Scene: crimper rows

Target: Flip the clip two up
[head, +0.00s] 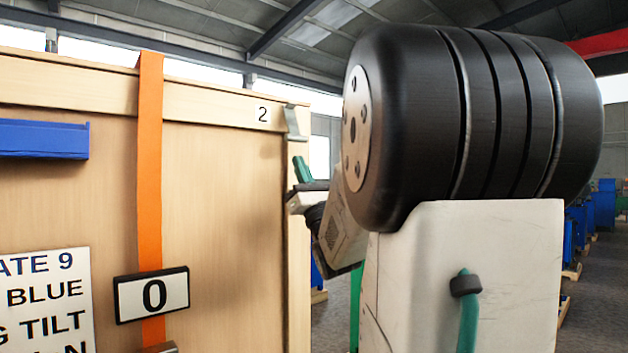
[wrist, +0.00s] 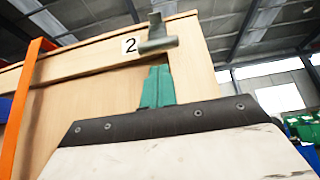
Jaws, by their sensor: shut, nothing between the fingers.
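Clip two is a small grey metal clip (head: 294,122) at the top right corner of the wooden crate (head: 225,200), beside a label marked 2 (head: 262,114). In the wrist view the clip (wrist: 157,37) has a narrow upright part and a wider, slightly slanted bar at its lower end. My gripper (head: 301,168) has green fingers and is shut and empty. In the wrist view its fingertips (wrist: 158,72) are just below the clip's bar. I cannot tell whether they touch it; the head view shows a gap below the clip.
An orange strap (head: 150,180) runs down the crate, with a black-framed 0 plate (head: 152,295) on it. A blue ledge (head: 45,138) and a printed sign (head: 42,300) are further left. Open hall space lies right of the crate, with blue objects (head: 604,205) in the distance.

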